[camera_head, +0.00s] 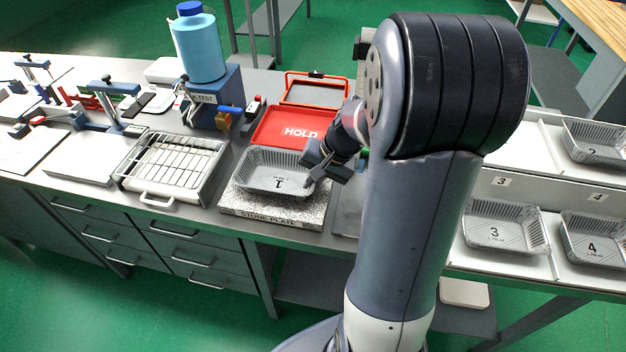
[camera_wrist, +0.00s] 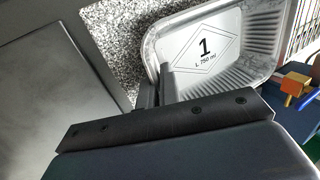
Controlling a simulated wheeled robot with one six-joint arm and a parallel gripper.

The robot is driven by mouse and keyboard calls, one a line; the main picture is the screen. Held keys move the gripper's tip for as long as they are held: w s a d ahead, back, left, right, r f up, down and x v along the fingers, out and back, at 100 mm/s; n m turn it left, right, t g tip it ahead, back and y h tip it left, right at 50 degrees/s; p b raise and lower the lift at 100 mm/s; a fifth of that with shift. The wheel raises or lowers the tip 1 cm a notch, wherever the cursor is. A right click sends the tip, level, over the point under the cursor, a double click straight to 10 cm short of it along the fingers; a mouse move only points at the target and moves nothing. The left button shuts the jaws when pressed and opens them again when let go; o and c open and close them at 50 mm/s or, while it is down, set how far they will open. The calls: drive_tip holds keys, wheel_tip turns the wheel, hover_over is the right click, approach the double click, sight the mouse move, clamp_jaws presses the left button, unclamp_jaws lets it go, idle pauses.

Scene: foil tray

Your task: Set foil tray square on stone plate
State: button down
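The foil tray marked 1 (camera_head: 262,187) is over the back part of the speckled stone plate (camera_head: 235,207), with bare stone along the plate's front. In the wrist view the tray (camera_wrist: 232,75) appears turned at an angle, with speckled stone (camera_wrist: 120,38) beside it. My gripper (camera_head: 318,168) is at the tray's right side. In the wrist view my gripper (camera_wrist: 158,92) has its fingers close together on the tray wall, one inside and one outside. Whether the tray's base touches the stone is hidden.
A red HOLD tray (camera_head: 268,134) lies behind the plate. A wire rack in a metal pan (camera_head: 207,186) stands close on the left. Trays 3 (camera_head: 497,243) and 4 (camera_head: 590,262) sit on the white rack at the right. A blue bottle (camera_head: 198,48) stands at the back.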

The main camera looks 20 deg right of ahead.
drive_tip(key=shift+f, duration=0.2)
drive_tip(key=c, duration=1.6)
unclamp_jaws()
drive_tip(key=shift+o, duration=0.2)
